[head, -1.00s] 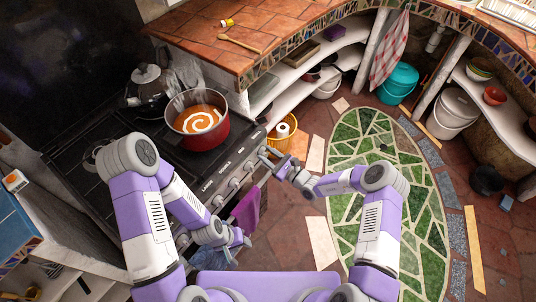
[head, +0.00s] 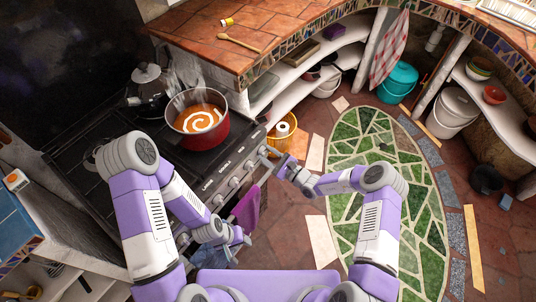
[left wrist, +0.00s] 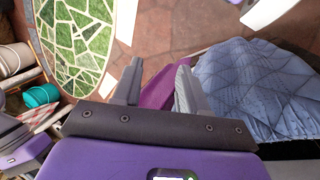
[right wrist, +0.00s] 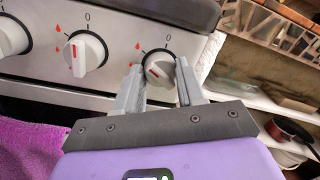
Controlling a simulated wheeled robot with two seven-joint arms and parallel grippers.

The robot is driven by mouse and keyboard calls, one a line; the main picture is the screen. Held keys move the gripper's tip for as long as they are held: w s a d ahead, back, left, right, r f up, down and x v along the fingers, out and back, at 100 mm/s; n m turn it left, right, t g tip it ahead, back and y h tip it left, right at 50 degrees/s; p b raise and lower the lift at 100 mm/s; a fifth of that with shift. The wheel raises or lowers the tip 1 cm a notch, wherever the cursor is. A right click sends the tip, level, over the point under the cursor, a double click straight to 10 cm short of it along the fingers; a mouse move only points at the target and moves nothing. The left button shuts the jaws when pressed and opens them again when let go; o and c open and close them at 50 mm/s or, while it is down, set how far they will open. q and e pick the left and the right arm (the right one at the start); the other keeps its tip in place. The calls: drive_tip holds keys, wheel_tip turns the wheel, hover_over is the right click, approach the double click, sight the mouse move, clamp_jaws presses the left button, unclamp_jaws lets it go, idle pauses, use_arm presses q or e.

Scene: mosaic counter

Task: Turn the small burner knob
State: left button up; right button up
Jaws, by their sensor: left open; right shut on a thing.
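The small burner knob (right wrist: 157,71) is white with a red mark and sits at the right end of the stove's front panel (right wrist: 115,30) in the right wrist view. Its mark is tilted from the 0 printed above it. My right gripper (head: 265,153) is shut on this knob, with one finger on each side; the same gripper (right wrist: 160,88) shows close up in the right wrist view. In the head view the knob is mostly hidden by the fingers. My left gripper (head: 242,241) is open and empty in front of the stove, and its parted fingers (left wrist: 157,78) show in the left wrist view.
A red pot (head: 208,138) of orange soup steams on the stove, with a kettle (head: 148,82) behind it. Another knob (right wrist: 85,53) is left of the held one. A purple towel (head: 246,208) and a blue quilted cloth (left wrist: 250,80) hang near my left gripper.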

drive_tip(key=o, duration=1)
drive_tip(key=shift+o, duration=0.2)
use_arm(q)
drive_tip(key=shift+r+p, duration=0.7)
drive_tip(key=shift+p, duration=0.05)
use_arm(e)
drive_tip(key=v, duration=0.7)
drive_tip(key=shift+s+d, duration=0.2)
use_arm(q)
drive_tip(key=shift+c, duration=0.3)
clamp_jaws()
